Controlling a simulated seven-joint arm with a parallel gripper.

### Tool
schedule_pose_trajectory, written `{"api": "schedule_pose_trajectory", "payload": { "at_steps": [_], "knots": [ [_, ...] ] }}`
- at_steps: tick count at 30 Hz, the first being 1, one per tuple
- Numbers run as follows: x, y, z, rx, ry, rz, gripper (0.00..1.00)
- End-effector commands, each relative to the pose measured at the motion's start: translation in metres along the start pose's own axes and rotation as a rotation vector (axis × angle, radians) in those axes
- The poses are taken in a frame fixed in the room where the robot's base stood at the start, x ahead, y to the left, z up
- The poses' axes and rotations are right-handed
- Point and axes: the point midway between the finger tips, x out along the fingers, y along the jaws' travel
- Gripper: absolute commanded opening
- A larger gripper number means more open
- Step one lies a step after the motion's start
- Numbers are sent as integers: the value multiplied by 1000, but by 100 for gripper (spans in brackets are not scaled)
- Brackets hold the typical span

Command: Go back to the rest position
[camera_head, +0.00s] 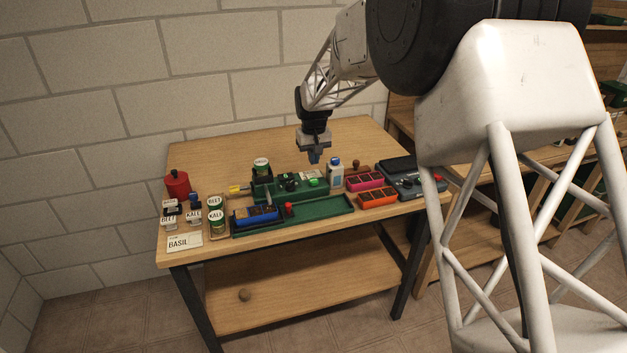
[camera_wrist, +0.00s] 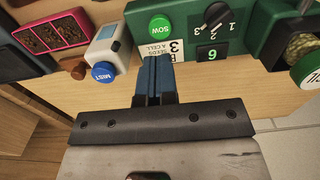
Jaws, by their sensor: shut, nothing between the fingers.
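My gripper (camera_head: 314,158) hangs over the back middle of the wooden table (camera_head: 330,137), fingers pointing down. In the wrist view its blue fingers (camera_wrist: 153,78) are closed together with nothing between them. Beneath and ahead of it is the green seeder machine, whose panel (camera_wrist: 190,40) shows a green SOW button (camera_wrist: 160,25), a black dial and a display reading 6. A white mist bottle (camera_head: 335,173) with a blue cap stands just right of the machine. The fingers appear apart from both.
Pink (camera_head: 365,181) and orange (camera_head: 377,198) seedling blocks lie to the right. The table's back is clear.

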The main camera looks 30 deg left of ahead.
Motion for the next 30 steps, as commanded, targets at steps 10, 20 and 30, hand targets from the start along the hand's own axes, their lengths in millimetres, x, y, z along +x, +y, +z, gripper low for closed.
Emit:
{"api": "schedule_pose_trajectory", "payload": {
  "at_steps": [10, 20, 30],
  "knots": [
    [-5, 0, 0, 0, 1, 0, 0],
    [-5, 0, 0, 0, 1, 0, 0],
    [-30, 28, 28, 38, 13, 2, 0]
  ]
}}
